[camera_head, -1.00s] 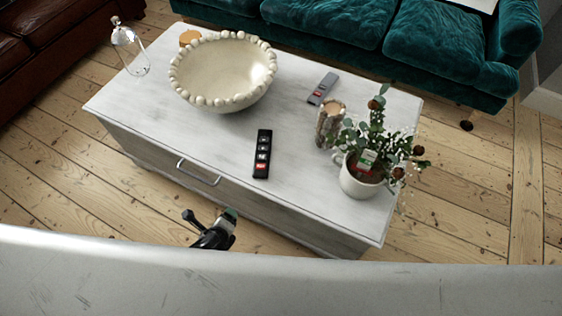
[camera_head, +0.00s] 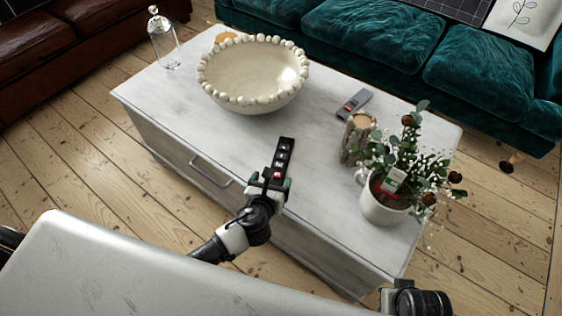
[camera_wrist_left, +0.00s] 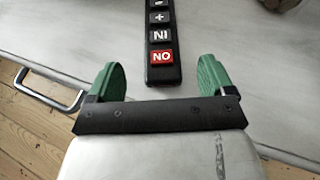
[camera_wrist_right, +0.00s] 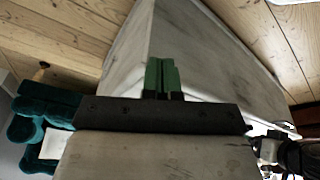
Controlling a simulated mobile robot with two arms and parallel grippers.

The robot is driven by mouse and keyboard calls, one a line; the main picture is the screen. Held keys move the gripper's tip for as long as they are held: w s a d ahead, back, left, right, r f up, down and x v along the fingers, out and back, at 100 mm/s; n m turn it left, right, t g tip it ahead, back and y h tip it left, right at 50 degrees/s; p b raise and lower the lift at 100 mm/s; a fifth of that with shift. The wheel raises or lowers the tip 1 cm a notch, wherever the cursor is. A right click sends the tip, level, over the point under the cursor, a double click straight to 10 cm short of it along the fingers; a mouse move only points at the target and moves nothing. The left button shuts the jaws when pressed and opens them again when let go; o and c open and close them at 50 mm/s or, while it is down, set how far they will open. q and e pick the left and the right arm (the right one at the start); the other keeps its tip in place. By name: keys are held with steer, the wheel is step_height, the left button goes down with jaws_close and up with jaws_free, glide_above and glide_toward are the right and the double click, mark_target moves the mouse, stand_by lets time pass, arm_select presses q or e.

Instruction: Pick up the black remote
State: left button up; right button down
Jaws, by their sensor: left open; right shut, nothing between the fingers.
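The black remote (camera_head: 283,156) lies on the white tabletop near its front edge, with a red button at its near end. My left gripper (camera_head: 270,180) is open at the remote's near end. In the left wrist view the remote (camera_wrist_left: 160,40) lies ahead, lined up between the green fingertips (camera_wrist_left: 160,78); I cannot tell whether they touch it. My right gripper (camera_wrist_right: 161,75) is shut and empty in the right wrist view, with the white table behind it. In the head view only part of my right arm shows at bottom right.
The white table (camera_head: 150,90) also holds a beaded bowl (camera_head: 253,75), a glass cloche (camera_head: 164,40), a grey remote (camera_head: 354,104), a wooden candle holder (camera_head: 357,138) and a potted plant (camera_head: 385,200). A teal sofa (camera_head: 380,40) stands behind. A drawer handle (camera_head: 210,172) sticks out in front.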

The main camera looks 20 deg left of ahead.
mark_target(276, 175)
arm_select(q)
steer(key=b+x, duration=0.1)
steer(key=x, duration=0.1)
steer(key=b+x, duration=0.1)
steer(key=x, duration=0.1)
steer(key=shift+w+f, duration=0.15)
steer(key=shift+f, duration=0.35)
steer(key=shift+w, duration=0.2)
arm_select(e)
steer(key=v, duration=0.8)
steer(key=shift+w+t, duration=0.25)
steer(key=shift+t, duration=0.05)
steer(key=shift+d, duration=0.1)
arm_select(q)
steer(key=c, duration=1.1)
steer(key=shift+r, duration=0.1)
